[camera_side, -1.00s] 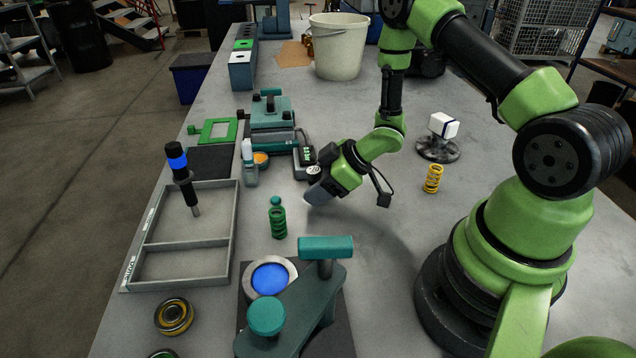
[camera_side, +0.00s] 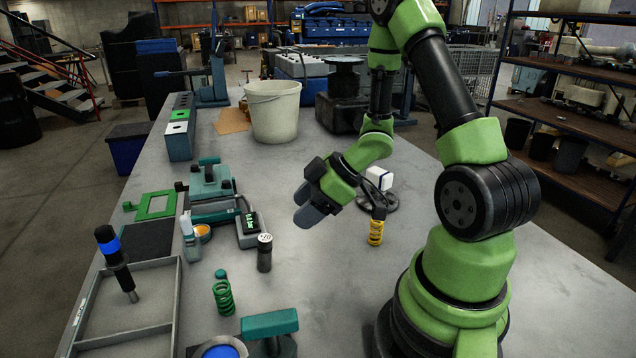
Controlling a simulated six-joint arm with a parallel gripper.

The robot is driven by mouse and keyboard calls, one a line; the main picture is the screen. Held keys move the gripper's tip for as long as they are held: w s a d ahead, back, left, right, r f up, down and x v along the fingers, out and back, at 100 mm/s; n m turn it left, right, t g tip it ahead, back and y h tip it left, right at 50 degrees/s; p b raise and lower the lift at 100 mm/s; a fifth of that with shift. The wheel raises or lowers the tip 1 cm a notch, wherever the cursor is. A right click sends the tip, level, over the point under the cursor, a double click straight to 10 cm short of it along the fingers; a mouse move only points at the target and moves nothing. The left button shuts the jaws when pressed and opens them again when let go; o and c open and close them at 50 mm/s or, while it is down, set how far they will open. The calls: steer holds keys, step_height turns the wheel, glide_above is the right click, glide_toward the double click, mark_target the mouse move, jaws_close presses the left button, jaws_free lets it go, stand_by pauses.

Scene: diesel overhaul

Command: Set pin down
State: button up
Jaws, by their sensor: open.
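A short dark cylinder (camera_side: 264,257) with a pale, dotted top stands upright on the grey bench, just in front of a small device with a lit display (camera_side: 249,222). I cannot tell for sure whether this cylinder is the pin. My gripper (camera_side: 304,206) is up and to the right of the cylinder in the picture, apart from it. Its grey fingers are open, with nothing seen between them. No other thing in view is clearly a pin.
A yellow spring (camera_side: 376,232) and a white block on a dark round stand (camera_side: 379,179) are to the right of my gripper. A green spring (camera_side: 223,297) stands at the front. A grey divided tray (camera_side: 176,318) is at left, and a white bucket (camera_side: 273,111) behind.

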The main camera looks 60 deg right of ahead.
step_height(320, 180, up, 15)
steer(key=m+h, duration=0.6)
steer(key=h, duration=0.1)
steer(key=s+a+r+m+y, duration=0.4)
steer(key=s+a+r+y, duration=0.1)
steer(key=s+a, duration=0.6)
steer(key=shift+s+a, duration=0.25)
steer(key=shift+a, duration=0.35)
